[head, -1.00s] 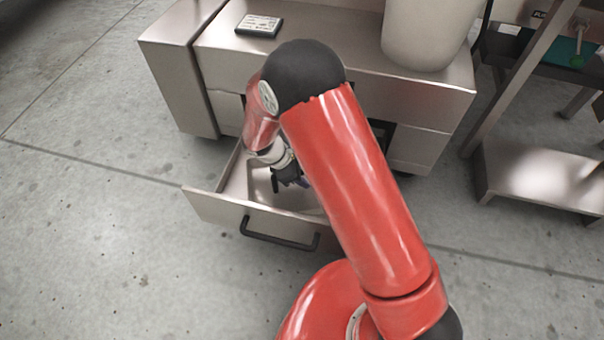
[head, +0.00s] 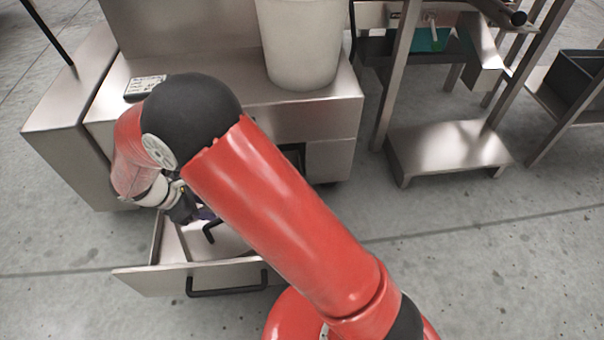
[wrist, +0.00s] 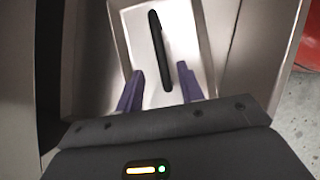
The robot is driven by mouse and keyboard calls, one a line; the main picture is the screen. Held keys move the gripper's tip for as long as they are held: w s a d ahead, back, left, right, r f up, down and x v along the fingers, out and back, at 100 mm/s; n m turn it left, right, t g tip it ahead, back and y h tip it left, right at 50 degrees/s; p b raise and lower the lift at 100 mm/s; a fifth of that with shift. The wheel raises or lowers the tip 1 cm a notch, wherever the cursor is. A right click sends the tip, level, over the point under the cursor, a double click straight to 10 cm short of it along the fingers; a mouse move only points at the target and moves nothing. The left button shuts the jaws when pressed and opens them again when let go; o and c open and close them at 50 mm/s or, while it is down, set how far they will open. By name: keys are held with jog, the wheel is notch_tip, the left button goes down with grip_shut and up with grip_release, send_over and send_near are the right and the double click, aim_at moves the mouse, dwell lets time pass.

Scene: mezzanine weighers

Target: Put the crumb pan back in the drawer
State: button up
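The drawer (head: 150,282) stands pulled open below the steel bench, its black bar handle facing me. The crumb pan (wrist: 185,30) is a pale, shallow tray inside the drawer. Its black handle (wrist: 158,50) stands out in the wrist view and shows as a small bent bar (head: 209,232) in the head view. My gripper (wrist: 160,88) is open, its purple fingers apart. The near end of the pan's handle lies between the fingertips in the picture, with gaps on both sides. In the head view my gripper (head: 200,217) is low over the drawer. My arm hides part of the drawer.
A white bucket (head: 300,45) and a small dark-edged device (head: 144,87) sit on the bench top (head: 215,75). A steel stand with a low shelf (head: 448,145) is to the right. A dark bin (head: 575,80) stands farther right. The concrete floor in front is clear.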

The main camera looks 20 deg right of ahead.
jog(key=s+d+r+m+y, duration=0.2)
jog(key=d+r+m, duration=0.3)
jog(key=d+r, duration=0.4)
jog(key=s+d+r+m+y, duration=0.2)
jog(key=d+r+m, duration=0.3)
jog(key=d+r, duration=0.4)
jog(key=s+d+r+m+t+y, duration=0.1)
jog(key=s+d+r+m+t, duration=0.1)
jog(key=s+d+r+m, duration=0.1)
jog(key=s+d+r+m+t, duration=0.2)
jog(key=s+d+r+m, duration=0.2)
jog(key=s, duration=0.6)
jog(key=shift+d+m+y, duration=0.4)
jog(key=shift+d+m, duration=0.6)
jog(key=shift+m, duration=0.8)
